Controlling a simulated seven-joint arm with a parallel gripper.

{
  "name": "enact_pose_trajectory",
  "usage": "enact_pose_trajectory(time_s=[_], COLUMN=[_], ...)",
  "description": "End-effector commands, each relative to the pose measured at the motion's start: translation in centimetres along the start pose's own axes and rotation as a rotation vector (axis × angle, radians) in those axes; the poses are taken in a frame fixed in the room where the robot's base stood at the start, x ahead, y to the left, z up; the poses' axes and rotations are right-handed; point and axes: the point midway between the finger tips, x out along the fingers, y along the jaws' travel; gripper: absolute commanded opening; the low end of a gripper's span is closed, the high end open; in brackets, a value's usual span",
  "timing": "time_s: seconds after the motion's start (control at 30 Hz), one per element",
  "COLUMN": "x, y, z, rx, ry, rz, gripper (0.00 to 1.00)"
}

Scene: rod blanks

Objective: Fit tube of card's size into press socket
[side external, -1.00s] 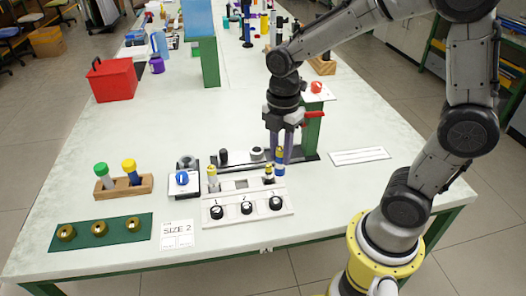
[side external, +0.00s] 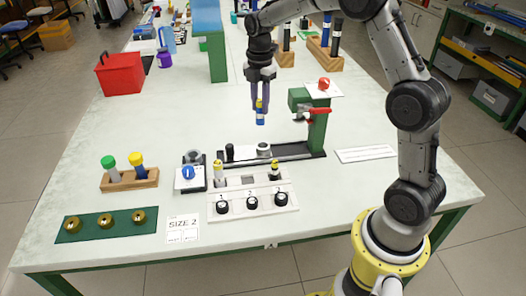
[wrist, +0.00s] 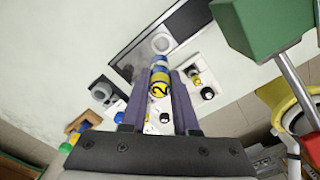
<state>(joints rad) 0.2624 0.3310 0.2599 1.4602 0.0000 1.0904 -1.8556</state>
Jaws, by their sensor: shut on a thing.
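My gripper (side external: 260,104) is shut on a blue tube with a yellow band (side external: 260,117), held upright in the air above the table. In the wrist view the tube (wrist: 159,84) shows a "2" on its yellow band, between the fingers. The press socket (side external: 263,149) is a pale ring on the press's black base, below the tube and apart from it. The size card (side external: 183,228) reads "SIZE 2" and lies at the table's front. The white rack (side external: 235,212) is numbered 1, 2, 3; tubes stand at 1 (side external: 218,170) and 3 (side external: 275,169), and place 2 looks empty.
The green press column (side external: 316,130) with a red-handled lever (side external: 318,111) stands right of the socket. A wooden block with green- and yellow-capped tubes (side external: 130,180), a blue-knobbed device (side external: 188,174) and a green mat with brass rings (side external: 105,224) lie left.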

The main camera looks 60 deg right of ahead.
Motion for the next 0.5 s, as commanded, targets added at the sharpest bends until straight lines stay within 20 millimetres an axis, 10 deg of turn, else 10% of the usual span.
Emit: enact_pose_trajectory(time_s=[0.5], x=[6.4], y=[-0.4], z=[0.8], rx=[0.022], ry=[0.001], rz=[-0.002], gripper=[0.0])
